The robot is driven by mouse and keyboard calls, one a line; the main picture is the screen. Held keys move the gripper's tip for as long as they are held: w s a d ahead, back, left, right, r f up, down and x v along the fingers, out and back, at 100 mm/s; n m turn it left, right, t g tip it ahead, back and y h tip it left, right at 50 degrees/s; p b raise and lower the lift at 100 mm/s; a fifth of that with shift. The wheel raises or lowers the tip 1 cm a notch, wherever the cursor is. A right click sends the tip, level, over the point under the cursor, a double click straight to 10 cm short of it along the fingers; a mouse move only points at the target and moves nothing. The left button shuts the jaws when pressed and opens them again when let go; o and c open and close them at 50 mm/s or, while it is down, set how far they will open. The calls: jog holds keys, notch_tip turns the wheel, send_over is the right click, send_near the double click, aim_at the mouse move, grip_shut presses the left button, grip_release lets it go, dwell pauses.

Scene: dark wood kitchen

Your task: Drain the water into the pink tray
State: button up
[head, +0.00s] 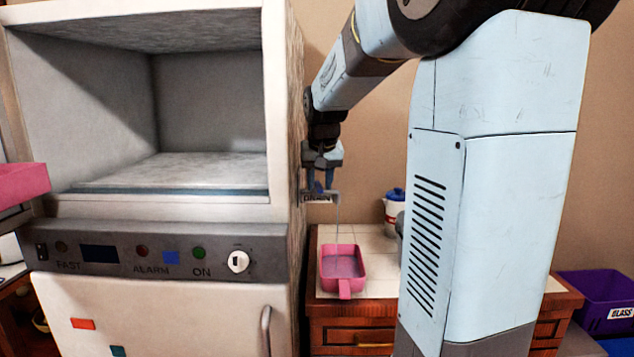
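The pink tray (328,262) sits on the tiled counter right of the white freezer, its handle towards me. A greyish surface that looks like water shows inside it. A drain part labelled "DRAIN" (317,198) sticks out from the freezer's right side, above the tray. A thin, pale stream of water (338,222) falls from its right end into the tray. My gripper (320,187) points down at the drain part, its fingers around or beside something small and blue there. The fingers are too small to tell whether they are closed on it.
The freezer (150,215) is open at the top, its compartment empty, with a control panel (160,255) below. A white jug with a blue lid (395,210) stands behind my arm. A pink container (20,185) shows at far left, a purple bin (597,295) at right.

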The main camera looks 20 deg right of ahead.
jog(key=shift+o, duration=0.3)
jog(key=v, duration=1.3)
jog(key=shift+r, duration=0.3)
jog(key=shift+a, duration=0.1)
dwell(6.0)
